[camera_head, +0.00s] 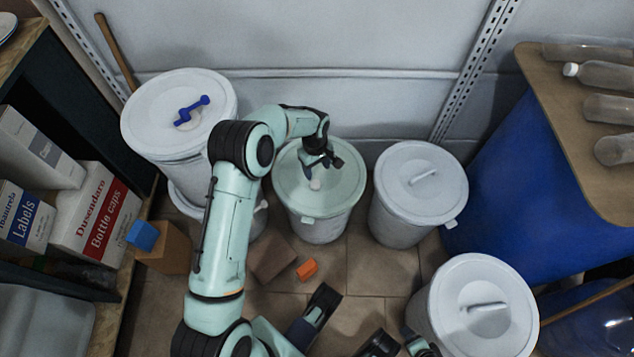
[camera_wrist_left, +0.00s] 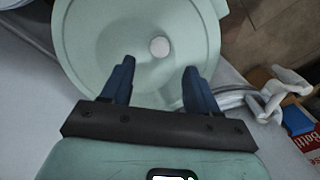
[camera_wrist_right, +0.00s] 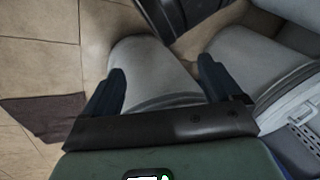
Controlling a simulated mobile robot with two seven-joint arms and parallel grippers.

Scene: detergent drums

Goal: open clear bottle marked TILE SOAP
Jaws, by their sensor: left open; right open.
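Several clear bottles lie on their sides on the brown tabletop at the right of the head view. One clear bottle (camera_head: 606,76) has a white cap pointing left. I can read no TILE SOAP marking on any of them. My left gripper (camera_head: 321,164) is open and empty above a drum with a pale green lid (camera_head: 345,188). In the left wrist view, the lid's white knob (camera_wrist_left: 159,47) shows just beyond and between the open fingertips (camera_wrist_left: 159,67). My right gripper (camera_wrist_right: 162,68) is open and empty, low near a pale drum (camera_wrist_right: 150,75).
White-lidded drums (camera_head: 418,190) stand to the right, another (camera_head: 482,310) at front right. A lidded drum at back left carries a blue tool (camera_head: 192,110). Boxes (camera_head: 100,215) fill the left shelf. An orange block (camera_head: 307,269) lies on the floor. A blue container (camera_head: 510,190) stands beneath the tabletop (camera_head: 555,105).

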